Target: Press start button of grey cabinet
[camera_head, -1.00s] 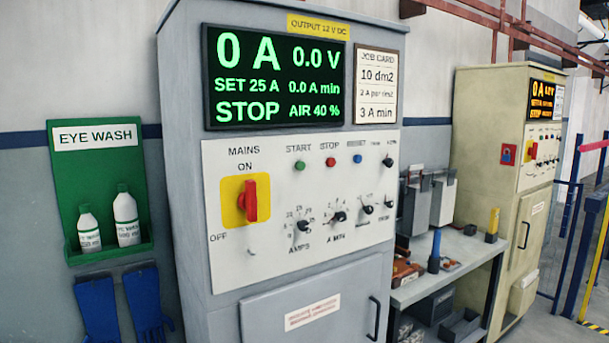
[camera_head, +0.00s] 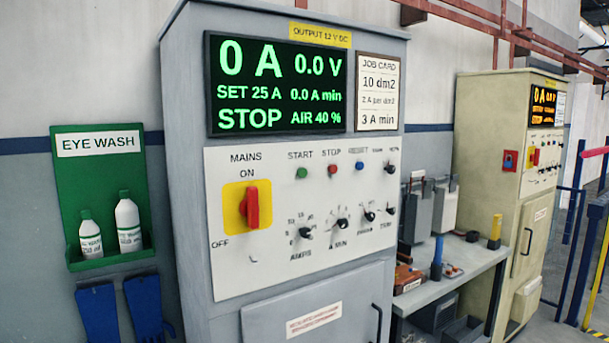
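The grey cabinet (camera_head: 185,150) stands upright in the middle of the head view. Its white control panel (camera_head: 225,275) carries a small green button (camera_head: 302,172) under the word START. A red button (camera_head: 332,170) labelled STOP and a blue button (camera_head: 360,166) sit to its right. The red mains switch (camera_head: 251,208) on its yellow plate stands vertical, towards ON. The display (camera_head: 275,83) reads 0 A, 0.0 V, SET 25 A, STOP and AIR 40 %. Several black knobs are below the buttons. My gripper is not in view.
A green eye wash station (camera_head: 104,262) with two white bottles hangs on the left wall, above blue gloves (camera_head: 145,305). A bench (camera_head: 455,272) with tools stands right of the cabinet. A cream cabinet (camera_head: 478,160) and blue railings (camera_head: 582,230) are farther right.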

